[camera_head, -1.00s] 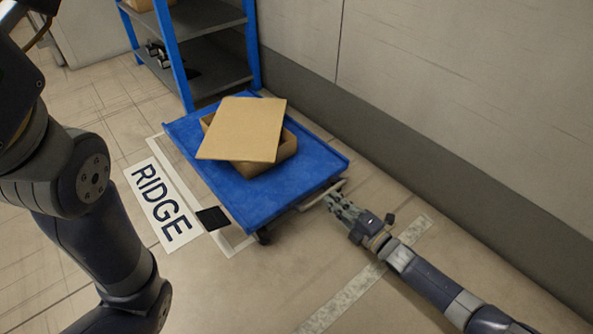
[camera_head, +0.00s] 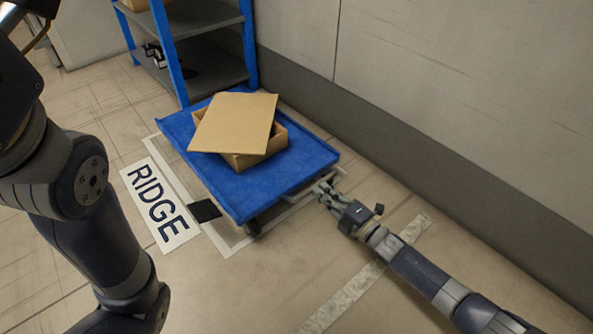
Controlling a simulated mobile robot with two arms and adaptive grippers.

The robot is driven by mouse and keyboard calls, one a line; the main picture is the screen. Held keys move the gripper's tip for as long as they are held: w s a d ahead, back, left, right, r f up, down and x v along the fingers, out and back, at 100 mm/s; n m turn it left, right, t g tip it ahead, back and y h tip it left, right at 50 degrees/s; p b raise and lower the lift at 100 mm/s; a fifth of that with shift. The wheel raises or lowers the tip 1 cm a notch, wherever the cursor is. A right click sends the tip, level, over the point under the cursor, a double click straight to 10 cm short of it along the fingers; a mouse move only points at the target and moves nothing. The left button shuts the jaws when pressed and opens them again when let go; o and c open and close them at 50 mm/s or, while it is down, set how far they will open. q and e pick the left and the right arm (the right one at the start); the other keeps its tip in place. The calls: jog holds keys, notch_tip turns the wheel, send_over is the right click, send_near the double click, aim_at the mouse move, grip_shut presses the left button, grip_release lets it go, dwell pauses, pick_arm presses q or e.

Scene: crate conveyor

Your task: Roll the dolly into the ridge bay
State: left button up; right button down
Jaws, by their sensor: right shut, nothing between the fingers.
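The blue dolly (camera_head: 230,187) stands on the floor next to the wall, with its far end close to the shelf rack. An open cardboard box (camera_head: 277,139) with a loose lid (camera_head: 235,122) lying tilted over it sits on the dolly. The white floor sign RIDGE (camera_head: 160,204) lies left of the dolly, and a pale outline (camera_head: 233,243) marks the bay around and under it. My right gripper (camera_head: 327,194) is shut and empty at the near end, by the dolly's handle bar (camera_head: 299,194); I cannot tell whether they touch. My left gripper is not in view.
The blue-framed shelf rack (camera_head: 180,61) stands at the back. The wall (camera_head: 440,110) runs along the right side. A pale floor stripe (camera_head: 350,291) lies in front, and the floor near the dolly is clear. A black patch (camera_head: 204,210) lies at the dolly's left edge.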

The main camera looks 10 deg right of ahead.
jog(key=shift+b+x, duration=1.4)
jog(key=shift+x, duration=1.35)
jog(key=p+v, duration=0.5)
jog(key=v, duration=0.5)
jog(key=shift+s, duration=0.1)
